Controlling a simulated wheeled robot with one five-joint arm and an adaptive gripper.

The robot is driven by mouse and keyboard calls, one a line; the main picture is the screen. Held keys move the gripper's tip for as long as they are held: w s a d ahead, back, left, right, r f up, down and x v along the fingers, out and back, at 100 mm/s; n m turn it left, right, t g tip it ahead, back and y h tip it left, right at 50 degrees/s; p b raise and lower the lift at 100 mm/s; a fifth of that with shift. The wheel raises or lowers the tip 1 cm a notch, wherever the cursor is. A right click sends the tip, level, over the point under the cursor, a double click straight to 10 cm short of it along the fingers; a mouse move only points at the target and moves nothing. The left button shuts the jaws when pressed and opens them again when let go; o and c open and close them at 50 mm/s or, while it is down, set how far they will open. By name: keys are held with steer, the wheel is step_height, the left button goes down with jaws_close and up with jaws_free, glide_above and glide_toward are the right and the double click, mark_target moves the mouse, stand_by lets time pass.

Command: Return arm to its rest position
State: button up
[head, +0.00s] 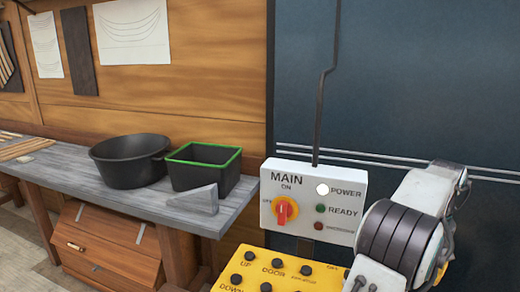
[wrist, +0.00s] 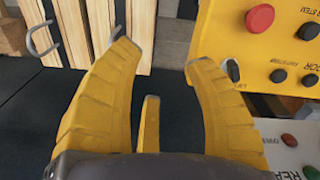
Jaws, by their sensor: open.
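My gripper (wrist: 160,50) shows in the wrist view with its yellow fingers spread apart and nothing between them. The yellow button panel (wrist: 265,40) is close on the right of that view, beside the right finger. In the head view my arm rises at the lower right, in front of the dark blue wall, and my gripper is not visible there. The white MAIN box (head: 312,202) is left of my arm, with a red knob on a yellow disc (head: 285,211). Its POWER lamp (head: 322,189) looks bright white; the READY lamp is dark green.
A grey workbench (head: 75,180) at the left carries a black round pot (head: 128,165), a black bin with a green rim (head: 205,168) and a grey wedge (head: 200,199). A wooden box (head: 110,245) is below. Pale wooden planks (wrist: 110,25) show in the wrist view.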

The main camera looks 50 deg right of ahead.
step_height(320, 180, down, 7)
steer(key=a+m, duration=0.2)
steer(key=m, duration=0.4)
steer(key=w+a+m, duration=0.2)
steer(key=w+a, duration=0.1)
steer(key=a, duration=0.4)
steer(key=w+a+r+n, duration=0.1)
steer(key=w+a+n, duration=0.2)
steer(key=w+a, duration=0.45)
steer(key=w+a+n, duration=0.3)
steer(key=w+a, duration=0.2)
steer(key=a, duration=0.5)
steer(key=w+a+r+n+t, duration=0.2)
steer(key=a+n, duration=0.3)
steer(key=a, duration=0.5)
steer(key=w+a+r+n+t, duration=0.2)
steer(key=a+n, duration=0.4)
steer(key=a, duration=0.4)
steer(key=shift+w+r, duration=0.6)
steer(key=shift+r, duration=0.25)
